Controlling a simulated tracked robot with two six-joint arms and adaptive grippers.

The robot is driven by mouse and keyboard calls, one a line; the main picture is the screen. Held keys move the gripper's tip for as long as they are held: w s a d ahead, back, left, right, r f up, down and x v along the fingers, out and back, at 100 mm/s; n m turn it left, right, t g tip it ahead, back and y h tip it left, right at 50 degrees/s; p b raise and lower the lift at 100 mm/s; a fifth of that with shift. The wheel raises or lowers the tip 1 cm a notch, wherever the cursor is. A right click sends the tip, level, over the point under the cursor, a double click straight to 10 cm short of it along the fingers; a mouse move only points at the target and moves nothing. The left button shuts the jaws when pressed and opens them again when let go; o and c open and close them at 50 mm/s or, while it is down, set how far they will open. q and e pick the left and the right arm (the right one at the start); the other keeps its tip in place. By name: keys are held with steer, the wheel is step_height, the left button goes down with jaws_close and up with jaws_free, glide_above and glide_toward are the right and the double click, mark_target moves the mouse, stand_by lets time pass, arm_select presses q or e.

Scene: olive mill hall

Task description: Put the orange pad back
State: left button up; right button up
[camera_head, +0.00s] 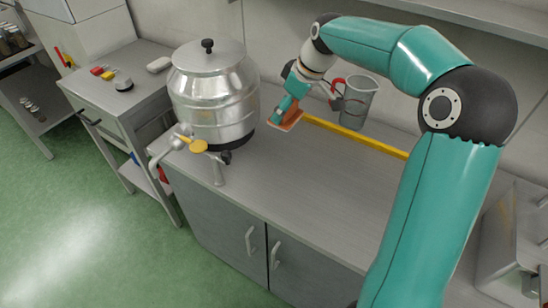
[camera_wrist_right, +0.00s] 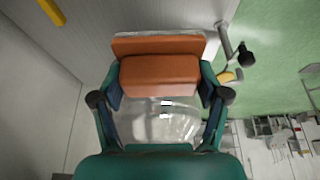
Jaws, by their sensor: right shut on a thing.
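The orange pad (camera_head: 291,124) is in my right gripper (camera_head: 286,112), above the steel counter and just right of the round steel vessel. In the right wrist view the orange pad (camera_wrist_right: 160,76) has a thick block between the two fingers and a wider plate with a pale edge beyond it. My right gripper (camera_wrist_right: 160,92) is shut on the block from both sides. I cannot tell in the head view whether the pad touches the counter. My left gripper is in neither view.
The steel vessel (camera_head: 208,90) with a lid and a yellow-handled tap (camera_head: 199,146) stands at the counter's left end. A clear jug (camera_head: 358,105) with a red handle and a yellow strip (camera_head: 355,136) are at the back. The counter's (camera_head: 300,190) front is clear.

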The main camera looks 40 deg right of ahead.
steer(key=p, duration=0.1)
glide_above(277, 166)
steer(key=s, duration=0.1)
steer(key=f, duration=1.3)
steer(key=shift+s+d+f, duration=0.2)
steer(key=shift+d+f, duration=0.05)
steer(key=shift+f, duration=0.05)
step_height(277, 166, down, 4)
steer(key=shift+f, duration=0.5)
steer(key=shift+f, duration=0.1)
steer(key=o, duration=1)
steer(key=shift+r, duration=0.2)
